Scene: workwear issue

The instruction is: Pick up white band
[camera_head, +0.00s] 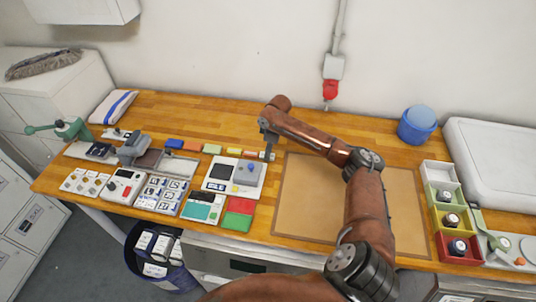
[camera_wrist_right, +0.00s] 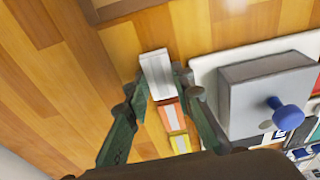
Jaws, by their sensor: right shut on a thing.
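The white band (camera_wrist_right: 157,72) is a small pale block between the fingertips of my right gripper (camera_wrist_right: 160,84) in the wrist view. The gripper is shut on it, low over the wooden worktop. In the head view my right gripper (camera_head: 268,142) reaches down at the right end of a row of coloured bands, and the white band (camera_head: 271,157) shows small beneath it. Whether the band touches the worktop is unclear. My left gripper is in neither view.
An orange band (camera_wrist_right: 168,115) and a yellow band (camera_wrist_right: 177,143) lie close by. A grey block with a blue knob (camera_wrist_right: 285,112) stands right of the gripper in the wrist view. A brown mat (camera_head: 310,200) is clear apart from my arm above it. Coloured bins (camera_head: 440,174) stand right.

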